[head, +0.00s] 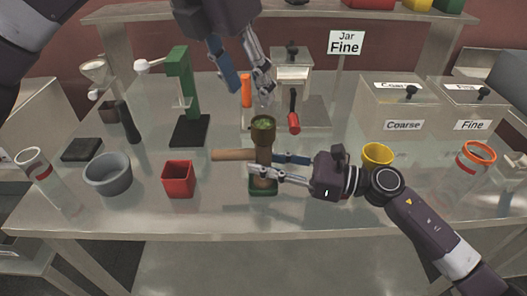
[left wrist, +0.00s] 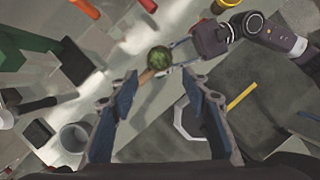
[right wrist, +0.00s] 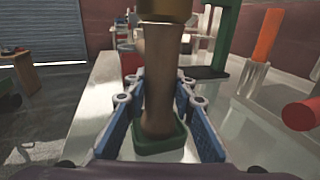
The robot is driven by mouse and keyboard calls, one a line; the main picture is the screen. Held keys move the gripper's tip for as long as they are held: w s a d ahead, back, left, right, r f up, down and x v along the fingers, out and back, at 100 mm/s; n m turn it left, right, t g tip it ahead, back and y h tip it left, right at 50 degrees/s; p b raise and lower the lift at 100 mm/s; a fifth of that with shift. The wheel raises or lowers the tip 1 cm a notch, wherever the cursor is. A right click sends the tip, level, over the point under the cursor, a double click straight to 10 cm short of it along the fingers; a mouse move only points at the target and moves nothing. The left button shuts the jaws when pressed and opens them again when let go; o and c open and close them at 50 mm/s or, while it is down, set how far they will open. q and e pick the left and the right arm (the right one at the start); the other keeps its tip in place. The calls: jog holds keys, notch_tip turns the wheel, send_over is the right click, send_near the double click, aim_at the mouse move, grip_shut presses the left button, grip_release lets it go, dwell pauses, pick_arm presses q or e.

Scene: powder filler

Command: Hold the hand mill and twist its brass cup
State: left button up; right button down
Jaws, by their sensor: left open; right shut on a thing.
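The hand mill (head: 263,158) stands upright near the front of the table, its lower end in a green base (head: 262,190). It has a wooden body, a wooden side handle (head: 233,155) pointing left, and a brass cup (head: 263,130) on top with green contents. My right gripper (head: 280,166) is shut around the mill's wooden body (right wrist: 160,85), low down, just above the green base. My left gripper (head: 250,92) is open and empty, fingers pointing down, above and slightly behind the cup. In the left wrist view the cup (left wrist: 158,58) lies beyond the open fingers.
A red square container (head: 178,180) and a grey bowl (head: 108,174) stand left of the mill. A green stand (head: 182,95) is behind left, a grinder with a red handle (head: 293,112) behind. A yellow cup (head: 377,155) and an orange-rimmed jar (head: 476,158) stand to the right.

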aim_at(262, 122)
pick_arm(q)
jog(key=shift+o, duration=0.6)
jog(key=shift+a+r+m, duration=0.15)
jog(key=shift+a+m, duration=0.1)
jog(key=shift+m, duration=0.15)
jog(key=shift+h, duration=0.3)
jog(key=x, duration=1.2)
jog(key=shift+r, duration=0.1)
jog(key=shift+c, duration=0.4)
jog(key=shift+a, duration=0.1)
jog(key=c, duration=1.1)
